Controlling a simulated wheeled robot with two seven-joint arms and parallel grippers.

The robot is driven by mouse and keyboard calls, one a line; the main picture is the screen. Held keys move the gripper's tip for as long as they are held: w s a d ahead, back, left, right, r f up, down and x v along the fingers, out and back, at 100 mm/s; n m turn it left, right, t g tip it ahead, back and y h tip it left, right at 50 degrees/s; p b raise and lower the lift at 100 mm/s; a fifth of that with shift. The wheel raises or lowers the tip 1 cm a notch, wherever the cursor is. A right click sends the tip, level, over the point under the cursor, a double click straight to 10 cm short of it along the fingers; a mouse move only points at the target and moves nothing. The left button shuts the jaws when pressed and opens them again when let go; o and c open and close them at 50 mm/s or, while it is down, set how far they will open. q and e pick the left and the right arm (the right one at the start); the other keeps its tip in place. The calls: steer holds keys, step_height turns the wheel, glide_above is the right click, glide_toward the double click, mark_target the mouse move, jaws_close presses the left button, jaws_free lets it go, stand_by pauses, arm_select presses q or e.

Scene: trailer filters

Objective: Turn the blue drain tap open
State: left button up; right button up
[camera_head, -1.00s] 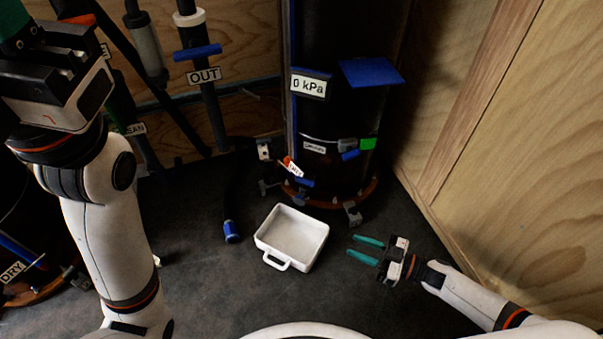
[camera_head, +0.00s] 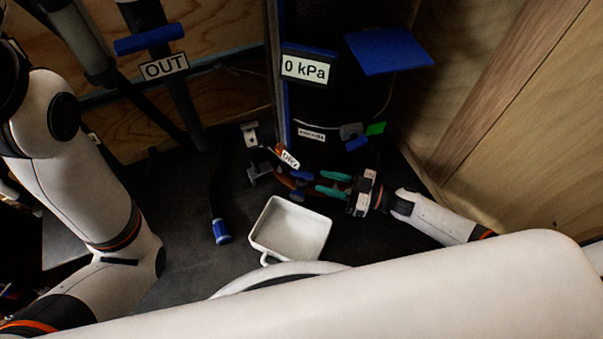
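A blue tap (camera_head: 301,176) sits low on the front of the black filter vessel (camera_head: 340,100), beside a small white tag with red on it. Another blue piece (camera_head: 297,195) shows just below the tap. My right gripper (camera_head: 326,184) reaches in from the right with its two green fingers apart. Its fingertips are just to the right of the blue tap, with nothing seen between them; I cannot tell whether they touch it. My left arm stands at the left edge, and its gripper is out of the picture.
A white tray (camera_head: 270,236) with a handle stands on the dark floor in front of the vessel. A hose with a blue end (camera_head: 221,231) hangs to its left. A blue flap (camera_head: 389,51) juts out above, beside the 0 kPa display (camera_head: 306,68). A wooden wall closes off the right.

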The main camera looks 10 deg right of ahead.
mark_target(291, 172)
steer(key=b+x, duration=0.2)
steer(key=x, duration=0.5)
steer(key=shift+a, duration=0.1)
steer(key=shift+w, duration=0.1)
jaws_close()
